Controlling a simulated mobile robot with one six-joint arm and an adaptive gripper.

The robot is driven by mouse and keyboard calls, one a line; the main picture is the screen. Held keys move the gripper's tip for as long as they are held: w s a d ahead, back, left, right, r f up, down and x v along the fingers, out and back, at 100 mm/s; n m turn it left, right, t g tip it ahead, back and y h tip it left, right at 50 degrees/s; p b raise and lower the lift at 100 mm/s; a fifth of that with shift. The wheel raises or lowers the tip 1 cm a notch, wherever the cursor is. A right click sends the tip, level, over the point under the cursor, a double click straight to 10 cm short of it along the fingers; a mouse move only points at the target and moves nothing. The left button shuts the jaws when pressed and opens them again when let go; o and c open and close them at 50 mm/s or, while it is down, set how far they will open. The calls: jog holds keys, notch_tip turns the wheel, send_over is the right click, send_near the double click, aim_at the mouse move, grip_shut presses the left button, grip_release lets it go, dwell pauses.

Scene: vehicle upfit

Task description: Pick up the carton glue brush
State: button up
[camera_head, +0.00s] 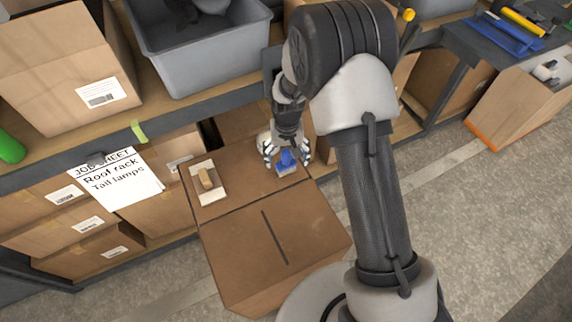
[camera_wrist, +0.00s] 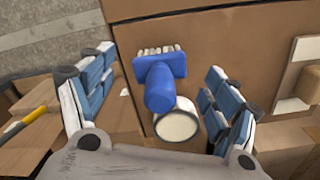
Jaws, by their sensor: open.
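The carton glue brush (camera_wrist: 160,78) has a blue head and handle with pale bristles. In the wrist view it sits between the two fingers of my gripper (camera_wrist: 158,100), with gaps on both sides. In the head view the blue brush (camera_head: 286,161) shows at the fingertips of my gripper (camera_head: 287,150), over the brown carton's top. My gripper is open and points down around the brush. A round white-topped thing (camera_wrist: 178,126) lies at the handle's near end; I cannot tell whether it is part of the brush.
The brown carton (camera_head: 250,235) stands in front of the shelf. A wooden block on a pale pad (camera_head: 207,180) lies left of the brush on it. A grey bin (camera_head: 200,50) and cartons fill the shelf. A job sheet (camera_head: 120,178) hangs at the left. Open floor (camera_head: 480,200) lies right.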

aim_at(286, 163)
jog(key=f, duration=0.1)
jog(key=f+b, duration=0.1)
jog(key=f, duration=0.1)
jog(key=w+f+b, duration=0.1)
jog(key=f, duration=0.1)
jog(key=shift+a, duration=0.1)
jog(key=shift+s, duration=0.1)
jog(key=c, duration=1.3)
jog(key=shift+r, duration=0.15)
notch_tip(286, 163, up, 20)
jog(key=p, duration=0.5)
jog(key=shift+p, duration=0.35)
jog(key=o, duration=0.6)
jog(key=c, duration=1)
